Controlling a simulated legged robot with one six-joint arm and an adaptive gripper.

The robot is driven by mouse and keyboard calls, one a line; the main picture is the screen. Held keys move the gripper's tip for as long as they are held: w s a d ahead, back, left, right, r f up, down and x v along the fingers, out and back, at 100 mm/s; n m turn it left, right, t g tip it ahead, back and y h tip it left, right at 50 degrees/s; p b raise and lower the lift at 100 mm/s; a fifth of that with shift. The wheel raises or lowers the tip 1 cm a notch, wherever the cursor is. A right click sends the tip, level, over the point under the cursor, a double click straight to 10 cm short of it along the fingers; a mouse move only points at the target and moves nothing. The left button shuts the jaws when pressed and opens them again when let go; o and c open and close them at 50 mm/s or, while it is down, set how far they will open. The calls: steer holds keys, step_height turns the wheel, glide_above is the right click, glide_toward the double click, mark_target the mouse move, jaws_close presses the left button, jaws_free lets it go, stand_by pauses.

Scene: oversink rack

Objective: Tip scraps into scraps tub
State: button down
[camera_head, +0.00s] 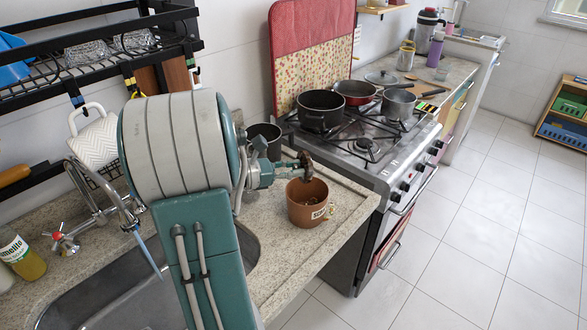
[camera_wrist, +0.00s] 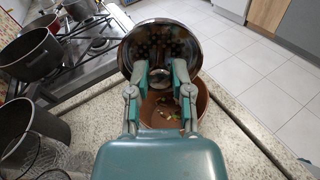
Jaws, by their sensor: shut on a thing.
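My gripper (camera_wrist: 161,80) is shut on a round metal strainer (camera_wrist: 160,38) with small holes. In the wrist view the strainer stands steeply tilted, over the far side of the brown scraps tub (camera_wrist: 203,103). In the head view my gripper (camera_head: 284,166) holds the strainer (camera_head: 304,159) just above the tub (camera_head: 305,207), which stands upright on the counter with a pale label on its front. A few pale scraps (camera_wrist: 168,113) show inside the tub. My gripper hides part of the tub and strainer.
A gas stove (camera_head: 352,150) with pots stands beyond the tub. A dark grey pot (camera_head: 264,136) is behind my arm on the counter. The sink (camera_head: 150,300) and dish rack (camera_head: 95,65) are at left. The stone counter (camera_head: 345,200) right of the tub is mostly clear.

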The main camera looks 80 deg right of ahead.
mark_target(309, 157)
steer(key=s+t+y, duration=0.1)
steer(key=s+d+t, duration=0.1)
steer(key=shift+r+t+y, duration=0.15)
steer(key=shift+t+y, duration=0.25)
steer(key=s+t, duration=0.1)
steer(key=s+d+t+y, duration=0.1)
steer(key=t, duration=0.1)
steer(key=s+t+y, duration=0.1)
steer(key=shift+d+t, duration=0.3)
steer(key=shift+t, duration=0.1)
steer(key=s+d+t+y, duration=0.3)
steer(key=s+t+y, duration=0.1)
steer(key=s+t, duration=0.2)
steer(key=shift+d+f+t, duration=0.15)
steer(key=shift+f+t, duration=0.3)
steer(key=shift+t, duration=0.05)
steer(key=shift+s, duration=0.15)
